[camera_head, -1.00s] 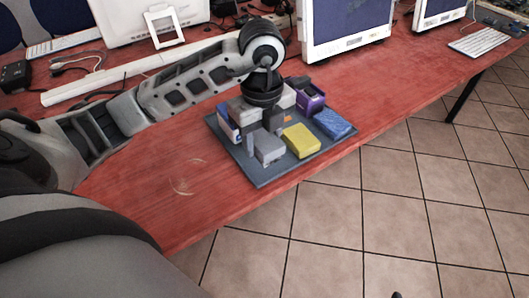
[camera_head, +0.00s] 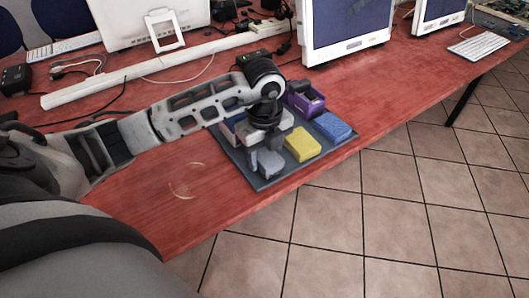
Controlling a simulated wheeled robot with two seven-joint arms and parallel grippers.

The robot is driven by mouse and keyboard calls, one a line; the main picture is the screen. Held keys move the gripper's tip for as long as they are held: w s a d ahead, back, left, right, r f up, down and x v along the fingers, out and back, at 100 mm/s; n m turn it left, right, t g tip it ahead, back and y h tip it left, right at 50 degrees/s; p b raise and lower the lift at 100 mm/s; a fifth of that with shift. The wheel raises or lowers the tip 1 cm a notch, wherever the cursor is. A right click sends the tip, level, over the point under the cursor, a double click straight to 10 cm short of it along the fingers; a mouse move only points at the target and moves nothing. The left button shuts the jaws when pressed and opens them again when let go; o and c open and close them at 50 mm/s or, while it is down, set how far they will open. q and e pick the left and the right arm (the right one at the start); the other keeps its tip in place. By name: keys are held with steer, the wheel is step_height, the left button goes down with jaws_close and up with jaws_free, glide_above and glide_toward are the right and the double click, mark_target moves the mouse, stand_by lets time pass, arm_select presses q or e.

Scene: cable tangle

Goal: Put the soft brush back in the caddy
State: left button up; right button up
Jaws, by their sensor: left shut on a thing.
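A purple caddy (camera_head: 306,102) with dark contents stands at the back right of a dark grey tray (camera_head: 263,185) on the red table. My left gripper (camera_head: 264,150) points down over the tray's left half. It is shut on a small grey thing (camera_head: 269,164) at its fingertips. I cannot tell for sure whether this is the soft brush, as the fingers hide part of it. Another purple item (camera_head: 230,123) shows partly behind my left wrist. My right gripper is not in view.
A yellow sponge (camera_head: 302,146) and a blue sponge (camera_head: 331,127) lie on the tray, right of the gripper. Monitors (camera_head: 345,30), a white cable duct (camera_head: 150,70) and loose cables stand behind. The table's front left is clear.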

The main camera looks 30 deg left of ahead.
arm_select(q)
steer(key=o, duration=0.9)
